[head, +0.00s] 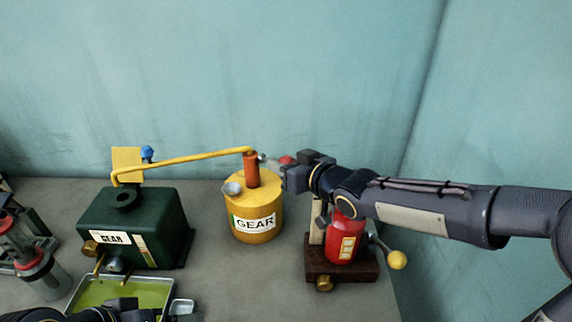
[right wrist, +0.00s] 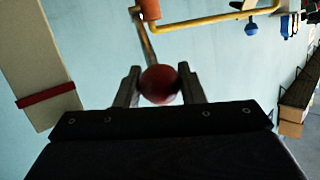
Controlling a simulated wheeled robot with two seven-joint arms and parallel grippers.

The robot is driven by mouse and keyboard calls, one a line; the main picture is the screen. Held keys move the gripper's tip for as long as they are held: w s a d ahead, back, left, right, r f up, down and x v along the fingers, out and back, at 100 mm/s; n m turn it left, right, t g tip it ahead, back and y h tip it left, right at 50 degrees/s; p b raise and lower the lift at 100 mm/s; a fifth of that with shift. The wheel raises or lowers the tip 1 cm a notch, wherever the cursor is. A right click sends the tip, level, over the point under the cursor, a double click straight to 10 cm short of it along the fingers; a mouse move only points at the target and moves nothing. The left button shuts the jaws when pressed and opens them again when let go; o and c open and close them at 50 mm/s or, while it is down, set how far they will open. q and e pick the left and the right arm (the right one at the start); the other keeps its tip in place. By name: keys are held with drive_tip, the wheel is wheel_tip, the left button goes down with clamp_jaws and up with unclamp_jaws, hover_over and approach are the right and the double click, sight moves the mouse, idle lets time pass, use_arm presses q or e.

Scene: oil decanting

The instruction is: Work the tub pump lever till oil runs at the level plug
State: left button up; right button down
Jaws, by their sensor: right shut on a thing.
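The yellow tub (head: 257,215) labelled GEAR stands mid-table with an orange pump column (head: 251,170) on its lid. My right gripper (head: 284,170) is shut on the red ball knob of the pump lever (right wrist: 160,84), seen between its fingers in the right wrist view. A yellow hose (head: 190,159) runs from the column to the top of the green gear housing (head: 165,225). A brass plug (head: 90,247) sits on the housing's front; I cannot tell whether oil runs there. My left gripper (head: 125,308) is partly in view at the bottom edge, its jaws unclear.
A shallow tray (head: 160,285) with yellow-green liquid lies before the housing. A red canister (head: 344,240) on a brown base, with a yellow-knobbed lever (head: 397,260), stands under my right arm. Red-and-clear apparatus (head: 40,270) stands at far left.

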drive_tip(key=shift+r, duration=0.25)
drive_tip(key=c, duration=1.2)
unclamp_jaws()
drive_tip(key=shift+o, duration=1.3)
drive_tip(key=shift+f, duration=0.15)
drive_tip(key=p+v, duration=0.1)
drive_tip(key=v, duration=0.6)
drive_tip(key=shift+s+d, duration=0.3)
